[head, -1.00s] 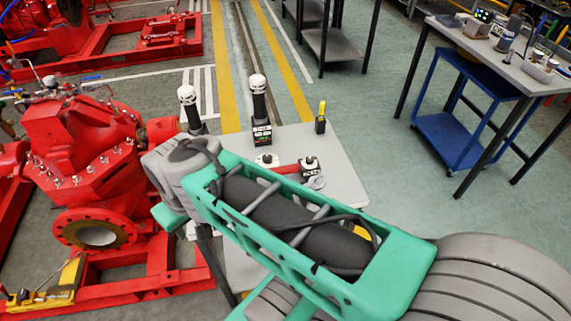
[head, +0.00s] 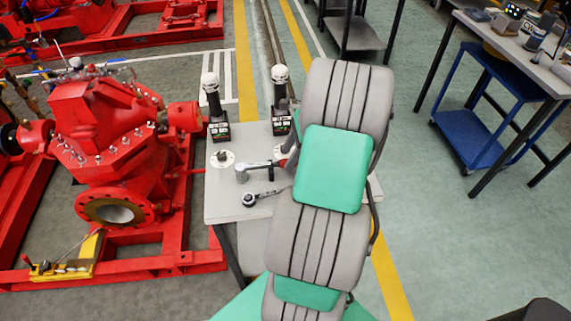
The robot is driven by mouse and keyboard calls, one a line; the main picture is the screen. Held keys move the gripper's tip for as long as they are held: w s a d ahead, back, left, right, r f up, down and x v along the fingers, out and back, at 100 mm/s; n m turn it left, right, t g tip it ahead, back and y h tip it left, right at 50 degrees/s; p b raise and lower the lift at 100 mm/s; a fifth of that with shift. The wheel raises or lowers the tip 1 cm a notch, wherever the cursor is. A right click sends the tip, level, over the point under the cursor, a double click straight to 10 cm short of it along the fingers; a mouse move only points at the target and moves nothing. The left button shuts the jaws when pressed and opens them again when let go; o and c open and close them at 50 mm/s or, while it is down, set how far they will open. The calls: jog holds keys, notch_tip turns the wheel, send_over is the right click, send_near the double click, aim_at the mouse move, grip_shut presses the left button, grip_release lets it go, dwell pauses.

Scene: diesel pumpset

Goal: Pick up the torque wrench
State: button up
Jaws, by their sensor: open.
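A ratchet-headed tool, which looks like the torque wrench (head: 249,199), lies on the light grey table (head: 222,212) in the head view. Its round head is at the left and its dark handle runs right towards my arm. Where the handle ends I cannot tell, as my arm covers that part of the table. A second grey tool (head: 243,174) with a thick head lies just behind it. My grey and green arm stands across the right side of the table.
Two upright black devices with white tops (head: 213,108) (head: 280,100) stand at the table's back. A red pump (head: 105,130) is close on the left. A blue trolley (head: 478,135) stands right, with open floor before it.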

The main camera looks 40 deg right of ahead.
aim_at(286, 160)
jog(key=x, duration=0.3)
jog(key=shift+f, duration=0.25)
grip_shut()
jog(key=shift+r, duration=0.1)
dwell(1.0)
